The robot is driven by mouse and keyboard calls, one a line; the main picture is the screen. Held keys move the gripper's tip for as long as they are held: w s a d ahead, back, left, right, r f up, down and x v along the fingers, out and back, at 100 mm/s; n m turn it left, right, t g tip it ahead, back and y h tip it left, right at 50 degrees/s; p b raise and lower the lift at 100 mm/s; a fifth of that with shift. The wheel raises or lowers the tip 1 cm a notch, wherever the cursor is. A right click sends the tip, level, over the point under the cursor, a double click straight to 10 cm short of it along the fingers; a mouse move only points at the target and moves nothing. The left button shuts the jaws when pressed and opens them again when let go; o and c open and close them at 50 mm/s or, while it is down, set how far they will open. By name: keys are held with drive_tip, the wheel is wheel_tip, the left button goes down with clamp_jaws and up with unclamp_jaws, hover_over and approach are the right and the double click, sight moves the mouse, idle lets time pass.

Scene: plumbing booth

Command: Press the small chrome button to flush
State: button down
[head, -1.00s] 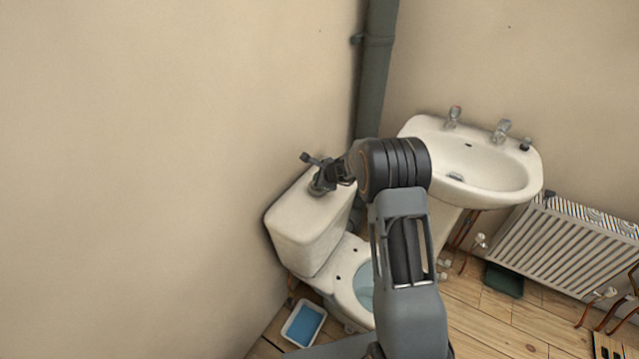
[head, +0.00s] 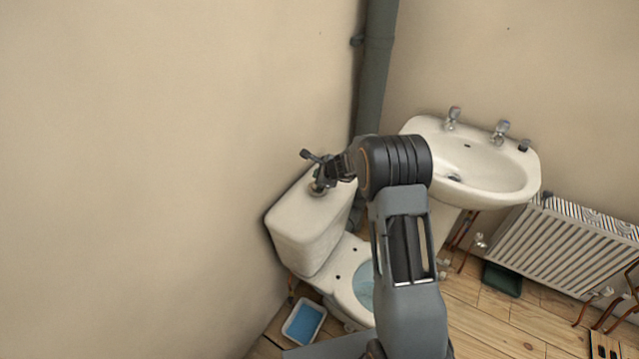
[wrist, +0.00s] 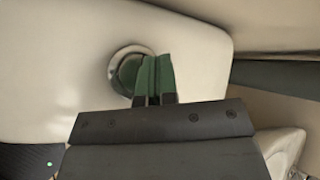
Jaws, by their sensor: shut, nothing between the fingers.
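The toilet cistern (head: 293,232) stands against the left wall, its pale lid also filling much of the wrist view (wrist: 50,60). The round chrome button (wrist: 119,72) is set in the lid, a shiny ring around a darker, greenish centre. In the head view the button (head: 315,190) is small and partly hidden under my gripper (head: 319,182). In the wrist view my gripper (wrist: 155,58) has its green fingers together and empty. They overlap the button's right side. I cannot tell whether the fingertips touch it or hover just above.
The toilet bowl (head: 352,285) is open below the cistern. A white washbasin (head: 480,165) is at right, with a radiator (head: 570,245) beyond it. A dark pipe (head: 375,80) runs up the corner. A blue-filled tray (head: 304,322) lies on the floor.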

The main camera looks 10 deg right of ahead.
drive_tip(key=shift+r+p, duration=1.9)
drive_tip(key=shift+r, duration=0.6)
drive_tip(key=s+f+n, duration=0.1)
drive_tip(key=s+a+f+n+g, duration=0.1)
drive_tip(key=s+n, duration=0.1)
drive_tip(key=shift+s+a+f+g+y, duration=0.1)
drive_tip(key=shift+a+f+g+y, duration=0.1)
drive_tip(key=shift+f+g+y, duration=0.15)
drive_tip(key=s+r+n+g+h, duration=0.1)
drive_tip(key=s+r+n, duration=0.5)
drive_tip(key=s, duration=0.5)
drive_tip(key=s+d+r+n+h, duration=0.1)
drive_tip(key=s+r+n, duration=0.4)
drive_tip(key=s, duration=0.6)
drive_tip(key=s+r+n+g+h, duration=0.1)
drive_tip(key=s+r+n+h, duration=0.2)
drive_tip(key=s+r+n, duration=0.3)
drive_tip(key=shift+s+d+r+n+g, duration=0.25)
drive_tip(key=shift+s+n, duration=0.65)
drive_tip(key=shift+s, duration=1.65)
